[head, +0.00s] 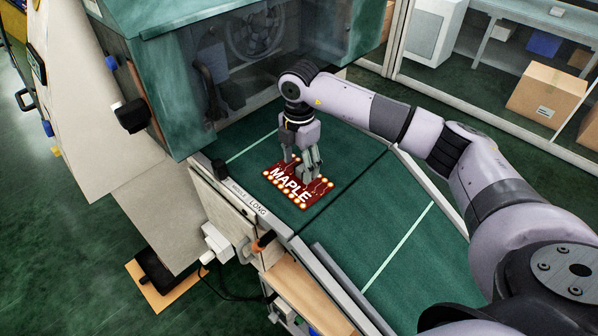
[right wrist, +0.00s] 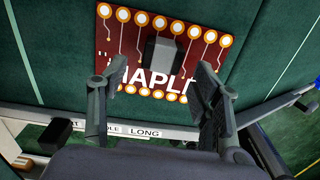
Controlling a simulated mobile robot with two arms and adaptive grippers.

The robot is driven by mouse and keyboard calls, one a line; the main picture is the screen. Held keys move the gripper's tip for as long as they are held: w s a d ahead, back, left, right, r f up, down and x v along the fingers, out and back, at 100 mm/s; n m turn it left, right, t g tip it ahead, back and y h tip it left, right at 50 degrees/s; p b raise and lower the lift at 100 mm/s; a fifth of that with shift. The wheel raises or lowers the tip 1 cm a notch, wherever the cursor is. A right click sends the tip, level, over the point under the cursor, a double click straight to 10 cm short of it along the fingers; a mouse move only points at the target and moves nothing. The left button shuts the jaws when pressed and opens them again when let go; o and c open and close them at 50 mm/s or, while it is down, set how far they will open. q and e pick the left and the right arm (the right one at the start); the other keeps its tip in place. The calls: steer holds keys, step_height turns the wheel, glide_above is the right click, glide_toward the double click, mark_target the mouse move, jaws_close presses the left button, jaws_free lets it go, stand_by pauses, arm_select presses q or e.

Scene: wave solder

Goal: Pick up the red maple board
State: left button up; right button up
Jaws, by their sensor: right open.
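The red maple board (head: 290,190) lies flat on the green conveyor surface, with white "MAPLE" lettering and gold round pads along two edges. In the right wrist view the board (right wrist: 130,50) fills the upper middle, with a grey block (right wrist: 160,57) standing up from its centre. My right gripper (head: 302,172) points down right over the board. In the right wrist view the open right gripper (right wrist: 160,88) has one finger on each side of the grey block, with gaps to it. Whether the fingertips touch the board I cannot tell. My left gripper is not in view.
The green machine housing (head: 230,60) with a dark window stands just behind the board. A front rail (head: 250,205) labelled "LONG" runs along the conveyor's near edge. The conveyor to the right (head: 390,225) is clear. Cardboard boxes (head: 548,92) sit beyond a frame at upper right.

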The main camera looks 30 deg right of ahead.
steer(key=shift+f, duration=1.05)
jaws_close()
